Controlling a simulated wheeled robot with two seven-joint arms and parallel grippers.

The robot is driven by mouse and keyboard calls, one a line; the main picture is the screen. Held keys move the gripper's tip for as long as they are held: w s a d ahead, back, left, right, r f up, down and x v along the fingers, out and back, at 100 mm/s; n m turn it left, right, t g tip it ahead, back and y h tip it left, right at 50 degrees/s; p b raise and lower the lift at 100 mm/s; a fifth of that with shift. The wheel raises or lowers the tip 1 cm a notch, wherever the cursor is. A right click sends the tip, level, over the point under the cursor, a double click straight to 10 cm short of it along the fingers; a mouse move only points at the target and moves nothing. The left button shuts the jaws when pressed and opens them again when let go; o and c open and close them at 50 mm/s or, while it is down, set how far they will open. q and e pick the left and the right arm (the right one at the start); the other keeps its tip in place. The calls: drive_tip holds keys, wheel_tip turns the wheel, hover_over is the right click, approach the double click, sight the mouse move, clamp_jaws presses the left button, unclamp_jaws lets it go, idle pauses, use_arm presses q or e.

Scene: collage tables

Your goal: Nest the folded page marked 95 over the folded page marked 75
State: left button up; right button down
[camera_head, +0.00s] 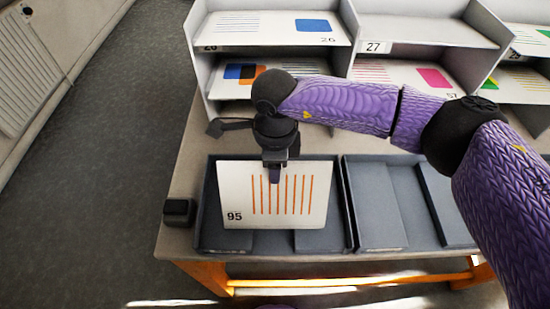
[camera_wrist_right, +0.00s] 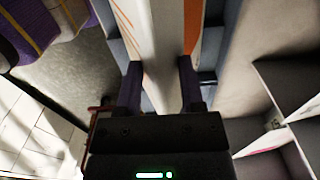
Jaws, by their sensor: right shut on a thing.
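The folded page marked 95 (camera_head: 240,185) is white with orange vertical lines, and hangs upright in front of the left grey tray. My right gripper (camera_head: 275,172) is shut on its upper edge in the head view. In the right wrist view the page (camera_wrist_right: 155,35) runs between the two fingers of the gripper (camera_wrist_right: 160,88). No page marked 75 can be read in either view; the page marked 95 hides much of the left tray (camera_head: 345,235). My left gripper is not in view.
A second grey tray (camera_head: 375,247) stands to the right on the table (camera_head: 185,180). A shelf unit (camera_head: 345,68) with several marked pages stands behind, labelled 27 (camera_head: 374,47) at one slot. A small dark box (camera_head: 179,211) sits at the table's left edge. Floor is open at left.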

drive_tip(key=shift+r, duration=0.1)
drive_tip(key=shift+c, duration=0.7)
unclamp_jaws()
wheel_tip(320, 180, up, 10)
drive_tip(key=shift+f+p, duration=0.1)
drive_tip(key=shift+p, duration=0.8)
